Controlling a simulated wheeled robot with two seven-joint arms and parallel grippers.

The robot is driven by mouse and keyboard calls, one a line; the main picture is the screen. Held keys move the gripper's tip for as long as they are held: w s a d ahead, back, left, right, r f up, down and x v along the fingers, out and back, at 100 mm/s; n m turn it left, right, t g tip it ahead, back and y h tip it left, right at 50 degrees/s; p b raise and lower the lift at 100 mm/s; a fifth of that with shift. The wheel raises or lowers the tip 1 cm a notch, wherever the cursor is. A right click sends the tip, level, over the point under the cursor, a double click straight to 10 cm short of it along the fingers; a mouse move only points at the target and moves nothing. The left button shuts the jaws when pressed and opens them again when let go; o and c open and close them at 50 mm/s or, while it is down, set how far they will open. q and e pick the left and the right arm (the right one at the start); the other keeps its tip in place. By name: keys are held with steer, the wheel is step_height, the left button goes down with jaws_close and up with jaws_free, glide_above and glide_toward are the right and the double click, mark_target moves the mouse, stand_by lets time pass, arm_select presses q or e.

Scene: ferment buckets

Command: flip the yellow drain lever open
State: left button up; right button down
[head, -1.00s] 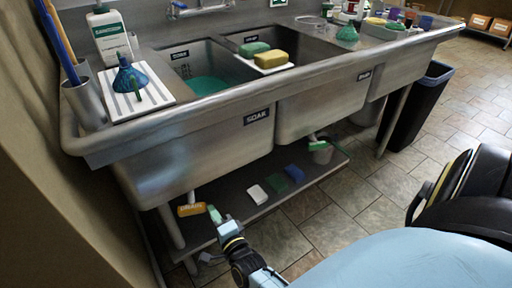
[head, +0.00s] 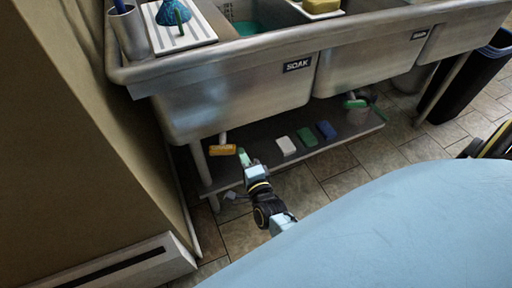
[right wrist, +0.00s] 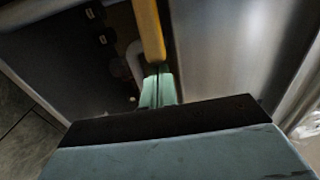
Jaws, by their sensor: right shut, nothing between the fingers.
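The yellow drain lever (head: 222,150) sits under the left sink basin, at the bottom of its drain pipe. In the right wrist view the yellow lever (right wrist: 149,30) runs down from the top edge to just beyond my fingertips. My right gripper (head: 243,155) is shut and empty, with its green fingertips just right of the lever in the head view. In the right wrist view the shut fingers (right wrist: 158,88) appear close to the lever's end; I cannot tell whether they touch. My left gripper is not in view.
The SOAK basin (head: 240,95) hangs above the lever. A lower shelf (head: 260,155) holds a white block (head: 286,146), a green block (head: 306,136) and a blue block (head: 326,130). A sink leg (head: 203,175) stands left of the lever. Tiled floor (head: 320,185) lies in front.

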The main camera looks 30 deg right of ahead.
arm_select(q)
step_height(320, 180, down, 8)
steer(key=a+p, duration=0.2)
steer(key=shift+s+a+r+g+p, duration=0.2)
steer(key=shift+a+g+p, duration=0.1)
arm_select(e)
steer(key=s+a, duration=0.4)
steer(key=s, duration=0.4)
steer(key=shift+s, duration=0.3)
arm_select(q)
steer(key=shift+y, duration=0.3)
